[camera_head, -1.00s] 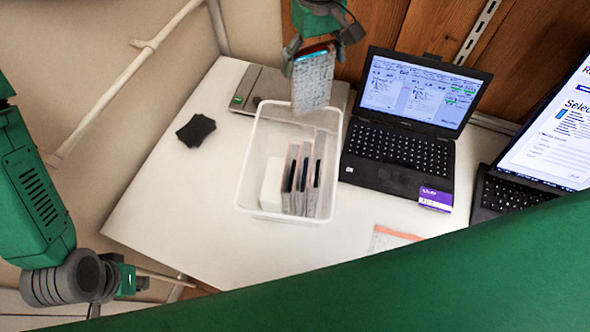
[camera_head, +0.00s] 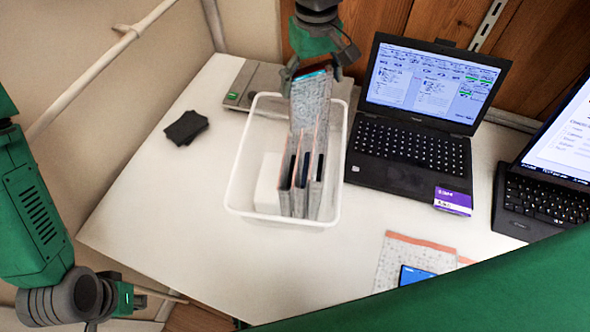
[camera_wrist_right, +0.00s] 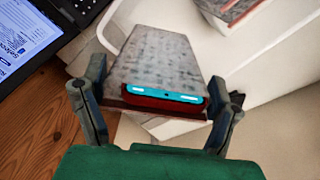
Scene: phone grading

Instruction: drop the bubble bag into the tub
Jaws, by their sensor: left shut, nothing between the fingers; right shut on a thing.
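The bubble bag (camera_head: 311,105), with a red and blue phone end showing at its mouth, is held by my right gripper (camera_head: 312,74) in the head view. It hangs upright over the back part of the clear tub (camera_head: 236,172), its lower end apparently at or below the rim. In the right wrist view the bag (camera_wrist_right: 158,58) lies between the two fingers of my right gripper (camera_wrist_right: 156,98). Several other bagged phones (camera_head: 300,203) stand upright in the tub, beside a white block (camera_head: 268,185). My left gripper (camera_head: 128,298) is at the lower left, shut and empty, far from the tub.
A black laptop (camera_head: 410,148) stands right of the tub, and a second one (camera_head: 540,207) is further right. A grey flat device (camera_head: 242,88) lies behind the tub. A black cloth-like item (camera_head: 186,128) lies left. Another bag (camera_head: 405,252) with a phone (camera_head: 415,275) lies at the front right.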

